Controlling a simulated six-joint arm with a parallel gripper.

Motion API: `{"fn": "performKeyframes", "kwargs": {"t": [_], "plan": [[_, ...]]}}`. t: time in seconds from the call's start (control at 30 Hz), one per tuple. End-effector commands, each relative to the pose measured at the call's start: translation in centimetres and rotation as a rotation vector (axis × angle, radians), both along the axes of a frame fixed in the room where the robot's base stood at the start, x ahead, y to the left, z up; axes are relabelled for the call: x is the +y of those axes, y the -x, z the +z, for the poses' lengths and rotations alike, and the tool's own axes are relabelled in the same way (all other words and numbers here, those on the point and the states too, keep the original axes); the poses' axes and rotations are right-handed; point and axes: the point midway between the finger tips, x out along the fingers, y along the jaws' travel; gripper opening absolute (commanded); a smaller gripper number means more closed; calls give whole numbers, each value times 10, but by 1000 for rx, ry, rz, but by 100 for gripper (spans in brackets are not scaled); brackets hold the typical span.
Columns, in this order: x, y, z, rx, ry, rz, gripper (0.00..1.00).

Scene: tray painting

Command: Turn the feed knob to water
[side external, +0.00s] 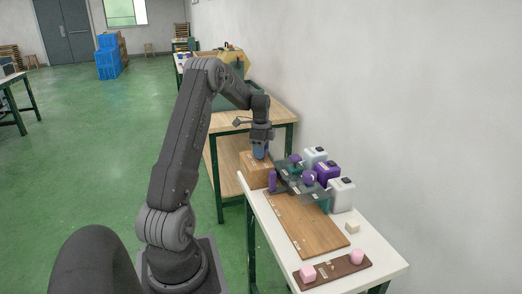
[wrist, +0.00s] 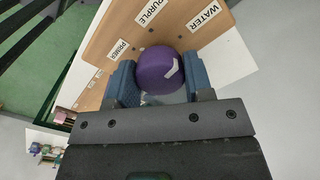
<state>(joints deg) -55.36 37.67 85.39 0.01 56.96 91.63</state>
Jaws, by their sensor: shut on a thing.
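The feed knob (wrist: 158,70) is a round purple knob with a white mark, seen in the wrist view. My gripper (wrist: 158,85) is shut on it, with a blue finger pad on each side. The knob sits at a wooden panel (wrist: 180,35) with the labels PRIMER (wrist: 118,47), PURPLE (wrist: 152,11) and WATER (wrist: 205,16). The white mark is on the knob's right side and slants up and right, on the WATER side. In the side view my gripper (side external: 260,154) points down onto a wooden box (side external: 256,174); the knob is hidden there.
Right of the box stand white and purple containers (side external: 327,174) and a dark rack with purple round parts. A wooden board (side external: 305,225) lies on the white table (side external: 375,258). A brown tray (side external: 333,273) with two pink pieces is at the front.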

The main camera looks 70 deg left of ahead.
Motion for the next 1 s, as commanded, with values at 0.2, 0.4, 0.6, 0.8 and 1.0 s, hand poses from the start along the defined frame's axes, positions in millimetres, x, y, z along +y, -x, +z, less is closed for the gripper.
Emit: {"fn": "performKeyframes", "kwargs": {"t": [0.2, 0.4, 0.6, 0.8, 1.0], "plan": [[0, -1, 2, -3, -3, -106, 23], [0, -1, 2, -3, -3, -154, 23], [0, -1, 2, -3, -3, -170, 24], [1, -1, 2, -2, -3, -170, 24], [0, -1, 2, -2, -3, -170, 58]]}}
